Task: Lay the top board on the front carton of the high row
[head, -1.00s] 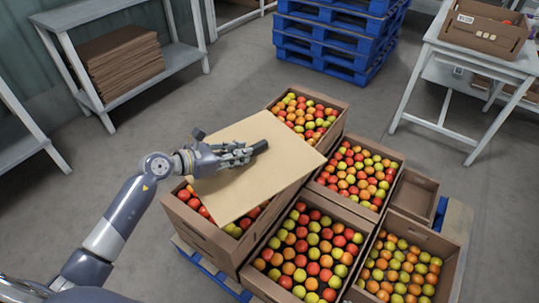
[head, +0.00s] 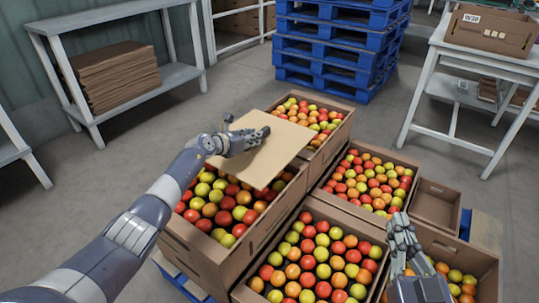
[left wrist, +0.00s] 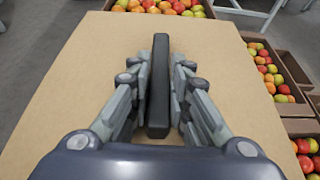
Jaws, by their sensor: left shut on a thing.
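My left gripper (head: 252,140) is shut on the black handle (left wrist: 158,85) of a flat tan top board (head: 262,158). The board fills much of the left wrist view (left wrist: 85,75). It lies over the far part of the high row's front carton (head: 200,254) and reaches toward the back carton (head: 338,133). Red, yellow and orange tomatoes show uncovered in the front carton's near part. I cannot tell whether the board touches the carton. My right gripper (head: 402,235) is over the lower cartons at right; its finger opening is unclear.
Lower cartons of tomatoes (head: 326,208) stand right of the high row, beside an empty-looking carton (head: 437,204). Blue pallets (head: 335,62) are stacked behind. A shelf with flat cardboard (head: 115,78) is at left, and a white table (head: 470,60) at right. Grey floor lies between.

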